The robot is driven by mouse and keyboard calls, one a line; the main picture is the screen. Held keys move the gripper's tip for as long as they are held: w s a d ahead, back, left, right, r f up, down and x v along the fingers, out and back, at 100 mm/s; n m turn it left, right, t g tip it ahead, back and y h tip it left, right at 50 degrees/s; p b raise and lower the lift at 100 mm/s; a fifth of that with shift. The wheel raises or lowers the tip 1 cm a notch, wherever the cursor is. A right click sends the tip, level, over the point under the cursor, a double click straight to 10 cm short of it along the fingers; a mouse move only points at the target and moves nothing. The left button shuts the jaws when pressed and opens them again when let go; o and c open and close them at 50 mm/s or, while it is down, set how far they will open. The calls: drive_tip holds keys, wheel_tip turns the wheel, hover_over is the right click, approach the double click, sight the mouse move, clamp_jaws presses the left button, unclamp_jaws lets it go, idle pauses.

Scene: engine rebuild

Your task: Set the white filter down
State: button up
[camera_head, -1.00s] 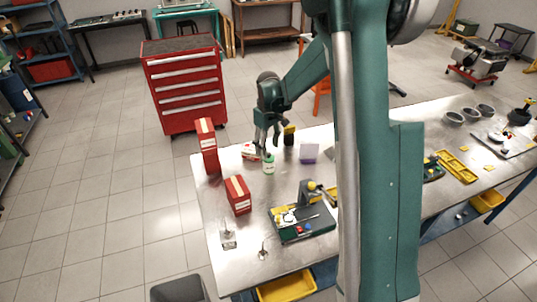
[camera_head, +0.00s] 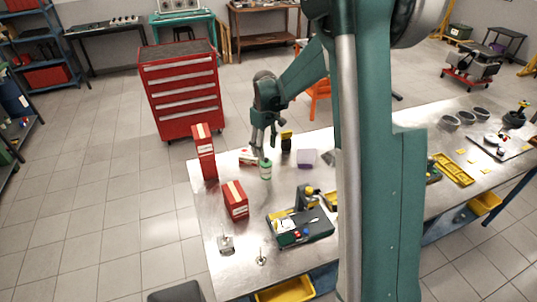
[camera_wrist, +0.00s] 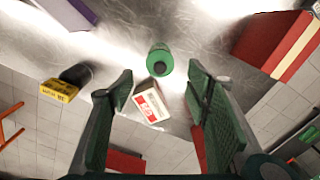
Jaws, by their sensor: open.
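The white filter (camera_head: 265,170), a small cylinder with a green top, stands upright on the metal bench. In the wrist view its green end (camera_wrist: 159,60) shows a dark round centre. My gripper (camera_head: 263,147) is just above the filter. In the wrist view my two green fingers (camera_wrist: 160,76) are spread apart, with the filter beyond their tips and nothing between them. The filter appears free of the fingers.
A white-and-red carton (camera_wrist: 151,104) lies close to the filter. A black-and-yellow container (camera_head: 286,142) and a purple box (camera_head: 307,158) are to its right. A tall red box (camera_head: 204,152) and a shorter red box (camera_head: 235,200) stand left. A green tray (camera_head: 300,230) is in front.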

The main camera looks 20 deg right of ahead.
drive_tip(key=s+a+r+m+t, duration=0.1)
drive_tip(key=s+a+r+t, duration=0.15)
drive_tip(key=s+r, duration=0.6)
drive_tip(key=s+a+r+m+t, duration=0.1)
drive_tip(key=s+a+r+m, duration=0.15)
drive_tip(key=s+r, duration=0.6)
drive_tip(key=s+a+m+t, duration=0.1)
drive_tip(key=s+a+t, duration=0.1)
drive_tip(key=s, duration=0.8)
drive_tip(key=s+a+m+t, duration=0.1)
drive_tip(key=s+a, duration=0.1)
drive_tip(key=s, duration=0.9)
drive_tip(key=shift+s+r+t, duration=0.15)
drive_tip(key=shift+r+t, duration=0.2)
drive_tip(key=shift+r, duration=0.05)
drive_tip(key=shift+f, duration=0.2)
wheel_tip(320, 180, down, 9)
drive_tip(key=b, duration=0.9)
drive_tip(key=shift+r, duration=0.15)
